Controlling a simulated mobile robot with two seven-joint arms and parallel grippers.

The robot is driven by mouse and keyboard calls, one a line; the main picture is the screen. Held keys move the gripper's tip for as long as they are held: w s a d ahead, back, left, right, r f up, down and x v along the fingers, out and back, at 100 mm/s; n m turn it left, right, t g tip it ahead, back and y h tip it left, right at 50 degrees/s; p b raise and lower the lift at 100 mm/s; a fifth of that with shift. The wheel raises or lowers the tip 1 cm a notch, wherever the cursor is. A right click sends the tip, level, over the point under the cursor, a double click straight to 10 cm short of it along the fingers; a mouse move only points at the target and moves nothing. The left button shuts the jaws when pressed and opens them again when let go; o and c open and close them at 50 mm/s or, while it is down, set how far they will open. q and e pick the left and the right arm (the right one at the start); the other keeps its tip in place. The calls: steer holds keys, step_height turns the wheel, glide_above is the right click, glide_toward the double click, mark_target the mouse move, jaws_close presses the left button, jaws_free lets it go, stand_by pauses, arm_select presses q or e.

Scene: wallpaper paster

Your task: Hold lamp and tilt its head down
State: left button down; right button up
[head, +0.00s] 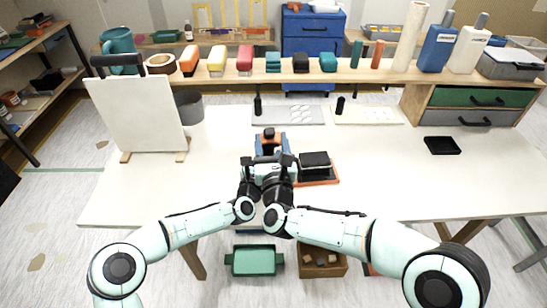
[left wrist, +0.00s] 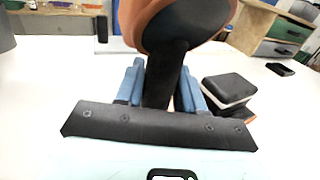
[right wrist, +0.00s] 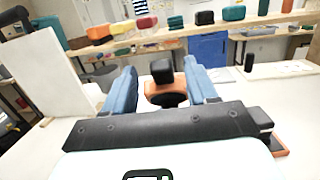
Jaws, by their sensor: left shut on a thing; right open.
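The lamp is black and orange, at the middle of the white table. In the left wrist view its dark stem (left wrist: 166,78) stands between the blue fingers of my left gripper (left wrist: 162,88), which is shut on it. Its orange and black head (left wrist: 180,22) rises above that grip. In the right wrist view the lamp's head (right wrist: 164,88) lies between the widely parted fingers of my right gripper (right wrist: 163,82), which is open.
A black block (head: 314,159) on an orange tray stands close on the right of my grippers. A white panel on a stand (head: 137,112) is at the left, beside a grey bin (head: 189,107). A black tray (head: 442,146) lies at the right. The table between is clear.

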mark_target(269, 138)
arm_select(q)
steer(key=shift+f, duration=0.3)
arm_select(e)
steer(key=s, duration=0.5)
steer(key=shift+s+d+f, duration=0.2)
steer(key=shift+d+f, duration=0.05)
steer(key=shift+f, duration=0.15)
steer(key=shift+g, duration=0.8)
steer(key=w, duration=0.3)
steer(key=w+r, duration=0.1)
steer(key=w, duration=0.3)
steer(key=w+a, duration=0.1)
steer(key=w, duration=0.2)
steer(key=shift+w+r, duration=0.25)
steer(key=shift+r, duration=0.05)
